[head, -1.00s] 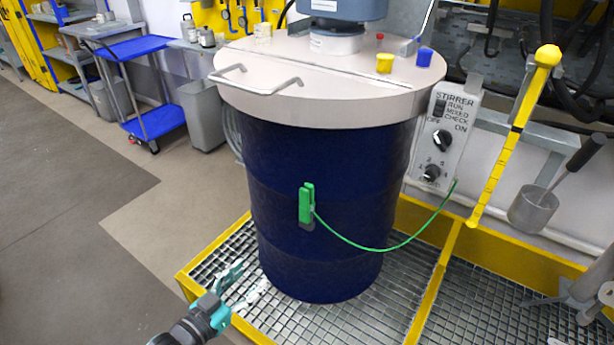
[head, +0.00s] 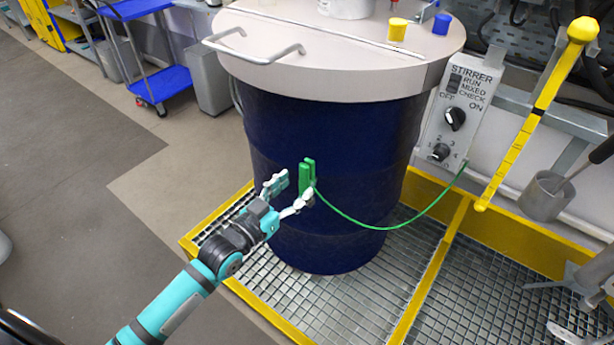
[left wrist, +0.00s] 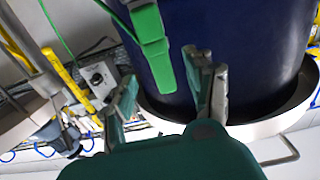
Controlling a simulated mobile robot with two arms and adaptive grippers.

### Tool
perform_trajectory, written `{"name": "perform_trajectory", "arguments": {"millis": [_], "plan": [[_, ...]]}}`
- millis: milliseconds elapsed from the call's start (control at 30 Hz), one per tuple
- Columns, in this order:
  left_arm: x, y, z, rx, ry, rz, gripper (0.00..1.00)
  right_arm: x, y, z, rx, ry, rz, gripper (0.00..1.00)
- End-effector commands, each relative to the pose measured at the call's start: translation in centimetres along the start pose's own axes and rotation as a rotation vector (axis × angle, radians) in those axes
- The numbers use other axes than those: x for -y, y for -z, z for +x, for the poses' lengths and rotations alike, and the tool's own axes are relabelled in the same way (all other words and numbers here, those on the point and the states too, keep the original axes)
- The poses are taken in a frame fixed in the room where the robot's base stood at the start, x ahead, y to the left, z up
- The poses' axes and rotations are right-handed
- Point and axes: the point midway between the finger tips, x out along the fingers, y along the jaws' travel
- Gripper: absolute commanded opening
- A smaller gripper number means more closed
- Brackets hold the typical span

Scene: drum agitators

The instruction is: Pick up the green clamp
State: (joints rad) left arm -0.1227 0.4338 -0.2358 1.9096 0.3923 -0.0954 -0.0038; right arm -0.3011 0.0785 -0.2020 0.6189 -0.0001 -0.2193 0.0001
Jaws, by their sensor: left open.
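The green clamp (head: 308,178) is upright against the front of the dark blue drum (head: 330,135), with a green cable running from it to the right. My left gripper (head: 293,188) is open just left of and in front of the clamp. One fingertip overlaps the clamp's lower left edge in the head view; I cannot tell whether it touches. In the left wrist view the clamp (left wrist: 151,42) shows ahead of the open fingers (left wrist: 165,78), its end reaching toward the gap between them. My right gripper is not in view.
The drum stands on a metal grating (head: 350,290) with a yellow rim. The stirrer control box (head: 452,115) is to the right, beside a yellow pole (head: 535,115) and a metal cup (head: 545,195). A blue cart (head: 160,85) is back left. The floor at left is clear.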

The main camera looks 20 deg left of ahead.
Motion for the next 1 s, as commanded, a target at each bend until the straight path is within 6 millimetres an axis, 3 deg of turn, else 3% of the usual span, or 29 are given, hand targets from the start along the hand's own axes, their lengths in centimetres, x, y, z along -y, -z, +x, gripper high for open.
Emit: {"name": "perform_trajectory", "arguments": {"millis": [167,433,733,1000], "plan": [[0.0,0.1,1.3,-0.002,0.0,-0.001,0.54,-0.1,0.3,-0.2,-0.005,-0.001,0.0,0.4],[0.1,-0.2,5.1,-0.002,0.0,0.001,0.54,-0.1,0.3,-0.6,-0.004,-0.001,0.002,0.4],[0.1,-0.3,5.6,0.0,0.0,0.0,0.54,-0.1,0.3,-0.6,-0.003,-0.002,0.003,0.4],[0.1,-0.3,5.6,0.0,0.001,0.0,0.2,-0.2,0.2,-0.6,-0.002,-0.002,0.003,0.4]]}}
